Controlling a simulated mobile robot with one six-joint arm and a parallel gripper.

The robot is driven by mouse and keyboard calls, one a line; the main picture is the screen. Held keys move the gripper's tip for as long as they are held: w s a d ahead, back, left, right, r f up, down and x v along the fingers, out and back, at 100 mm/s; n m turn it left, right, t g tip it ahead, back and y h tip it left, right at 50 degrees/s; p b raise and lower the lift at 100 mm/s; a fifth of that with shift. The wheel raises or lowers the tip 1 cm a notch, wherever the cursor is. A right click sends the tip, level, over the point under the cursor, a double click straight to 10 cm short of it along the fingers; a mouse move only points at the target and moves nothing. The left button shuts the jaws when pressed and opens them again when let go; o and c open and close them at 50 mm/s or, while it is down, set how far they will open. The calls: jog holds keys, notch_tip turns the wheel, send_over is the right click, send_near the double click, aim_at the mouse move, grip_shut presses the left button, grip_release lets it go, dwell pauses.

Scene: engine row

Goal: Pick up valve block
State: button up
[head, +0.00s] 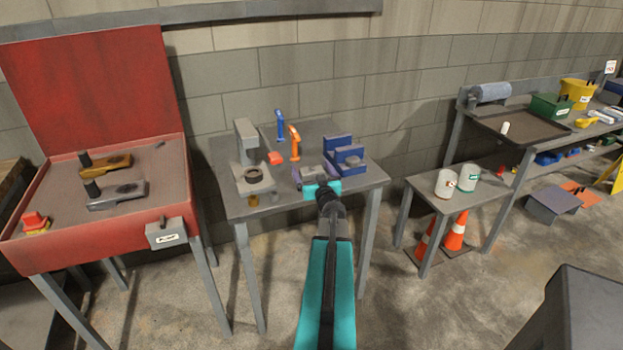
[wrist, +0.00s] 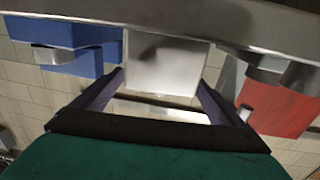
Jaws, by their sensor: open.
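A grey block that looks like the valve block (head: 311,171) sits on the middle workbench, at the tip of my arm and partly hidden by it. In the wrist view, a pale grey block face (wrist: 165,65) shows between my two fingers. My gripper (head: 316,180) is open, and its dark purple fingers (wrist: 162,82) stand one on each side of that face. I cannot tell whether the fingertips reach past the block or touch it.
Blue stepped blocks (head: 345,155) stand close right of the gripper. A grey bored part (head: 255,179), a red piece (head: 275,158) and upright blue (head: 280,124) and orange (head: 295,142) tools share the workbench (head: 285,206). A red cabinet (head: 100,225) stands left.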

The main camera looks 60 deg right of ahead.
dwell(0.4)
jog(key=c, duration=1.6)
jog(key=shift+r, duration=0.1)
jog(key=shift+r, duration=0.7)
notch_tip(320, 180, up, 2)
jog(key=shift+r, duration=0.1)
jog(key=shift+s+d+r+p+v, duration=0.2)
jog(key=shift+s+d+p+v, duration=0.2)
jog(key=shift+p+v, duration=2.05)
jog(key=shift+s+d+r+p+v, duration=0.25)
jog(key=shift+d+p+v, duration=0.1)
jog(key=shift+p+v, duration=2.1)
jog(key=shift+s+d+r+p+v, duration=0.2)
jog(key=shift+s+d+p+v, duration=0.2)
jog(key=shift+p+v, duration=2.05)
jog(key=shift+s+a+b, duration=0.35)
jog(key=shift+b, duration=0.2)
